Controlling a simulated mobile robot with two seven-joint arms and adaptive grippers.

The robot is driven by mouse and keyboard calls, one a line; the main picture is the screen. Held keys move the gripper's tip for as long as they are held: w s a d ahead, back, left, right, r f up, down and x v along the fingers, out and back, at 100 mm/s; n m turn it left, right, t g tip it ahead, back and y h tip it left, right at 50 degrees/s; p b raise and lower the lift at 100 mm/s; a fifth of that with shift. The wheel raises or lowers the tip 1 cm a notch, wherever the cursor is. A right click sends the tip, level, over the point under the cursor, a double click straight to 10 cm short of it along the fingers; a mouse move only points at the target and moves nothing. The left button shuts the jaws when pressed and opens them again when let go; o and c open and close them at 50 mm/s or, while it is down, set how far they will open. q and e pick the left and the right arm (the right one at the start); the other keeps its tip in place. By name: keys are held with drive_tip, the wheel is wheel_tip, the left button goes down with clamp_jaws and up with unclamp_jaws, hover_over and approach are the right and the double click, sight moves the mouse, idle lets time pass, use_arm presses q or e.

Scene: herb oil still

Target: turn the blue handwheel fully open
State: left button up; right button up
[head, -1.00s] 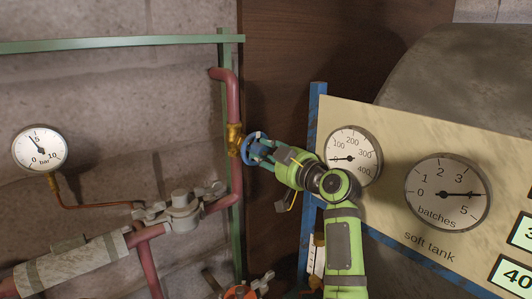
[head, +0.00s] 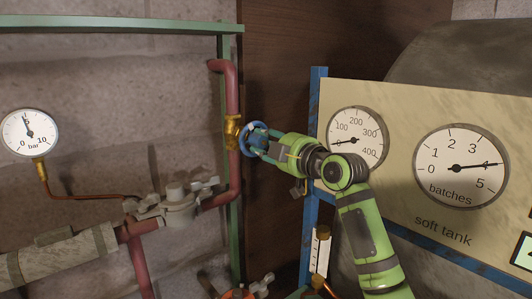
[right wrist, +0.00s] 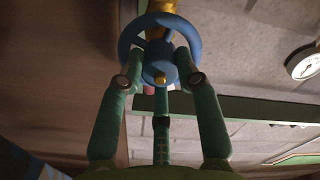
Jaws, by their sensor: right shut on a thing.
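The blue handwheel (head: 247,131) sits on a brass valve (head: 232,131) in the red vertical pipe, left of centre in the head view. My right gripper (head: 259,140) reaches it from the right and is shut on it. In the right wrist view the handwheel's ring (right wrist: 127,36) is at the top, with a yellow centre on its hub. The right gripper's fingers (right wrist: 160,70) meet the wheel on either side of that hub. The fingers partly hide the wheel in the head view. My left gripper is not in view.
A bar gauge (head: 30,132) and a grey clamped fitting (head: 180,205) are at left. The soft tank panel (head: 400,195), with two dials and a blue frame (head: 313,120), stands close to the right of my arm. A green post (head: 234,235) runs beside the pipe.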

drive_tip(key=shift+s+r+n, duration=0.1)
drive_tip(key=shift+r+n, duration=0.35)
drive_tip(key=shift+n, duration=0.25)
drive_tip(key=o, duration=1.2)
drive_tip(key=shift+a, duration=0.1)
drive_tip(key=shift+c, duration=0.2)
drive_tip(key=shift+s+a+f, duration=0.1)
drive_tip(key=shift+f, duration=0.1)
